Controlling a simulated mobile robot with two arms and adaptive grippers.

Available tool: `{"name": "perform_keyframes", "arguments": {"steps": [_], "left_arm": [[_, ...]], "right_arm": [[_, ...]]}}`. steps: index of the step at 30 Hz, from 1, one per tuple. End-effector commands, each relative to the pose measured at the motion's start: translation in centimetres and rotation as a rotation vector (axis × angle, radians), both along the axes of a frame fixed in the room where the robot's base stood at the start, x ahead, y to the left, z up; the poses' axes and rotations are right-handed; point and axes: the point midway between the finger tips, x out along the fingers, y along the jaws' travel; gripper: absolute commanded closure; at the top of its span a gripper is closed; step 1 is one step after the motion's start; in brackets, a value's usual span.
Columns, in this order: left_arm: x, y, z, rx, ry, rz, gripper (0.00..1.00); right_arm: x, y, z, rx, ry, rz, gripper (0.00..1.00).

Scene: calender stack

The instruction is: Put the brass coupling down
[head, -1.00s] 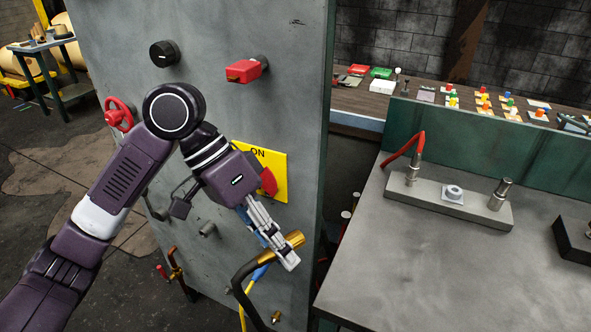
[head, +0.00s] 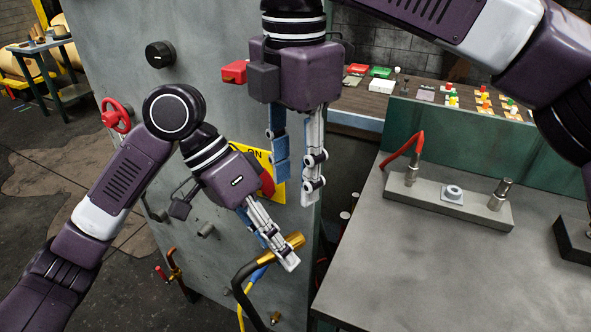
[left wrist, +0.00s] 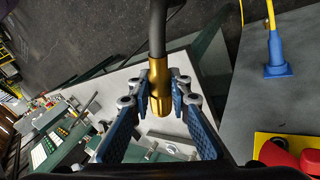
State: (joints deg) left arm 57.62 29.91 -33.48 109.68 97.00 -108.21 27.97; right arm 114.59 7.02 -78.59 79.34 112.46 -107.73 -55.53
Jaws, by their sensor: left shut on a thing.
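The brass coupling (head: 294,241) is on the end of a thick black hose (head: 246,275). My left gripper (head: 287,250) is shut on it, in front of the grey cabinet (head: 130,70). In the left wrist view the coupling (left wrist: 160,88) sits between the two blue-padded fingers, with the hose running up out of the picture. My right gripper (head: 296,180) hangs above and close to the left one, fingers pointing down. Its two fingers are apart with nothing seen between them.
A grey workbench (head: 420,275) at the right carries a metal fixture bar (head: 450,199) with a red hose. The cabinet bears a red handwheel (head: 116,115), a black knob (head: 160,54) and a yellow sign (head: 279,190). A blue connector with a yellow cable (left wrist: 277,55) is near my left gripper.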

Motion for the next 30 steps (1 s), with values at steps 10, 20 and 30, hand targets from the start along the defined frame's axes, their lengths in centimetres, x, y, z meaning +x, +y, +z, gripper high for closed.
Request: {"name": "perform_keyframes", "arguments": {"steps": [10, 20, 30], "left_arm": [[0.0, 0.0, 0.0, -0.001, -0.001, 0.0, 1.0], [0.0, 0.0, 0.0, -0.001, -0.001, 0.0, 1.0], [0.0, 0.0, 0.0, -0.001, -0.001, 0.0, 1.0]], "right_arm": [[0.0, -0.2, -5.2, -0.003, 0.003, 0.001, 0.65], [0.0, -0.1, -10.6, 0.0, 0.001, 0.001, 0.65], [0.0, -0.1, -11.9, 0.001, 0.001, 0.001, 0.65]]}}
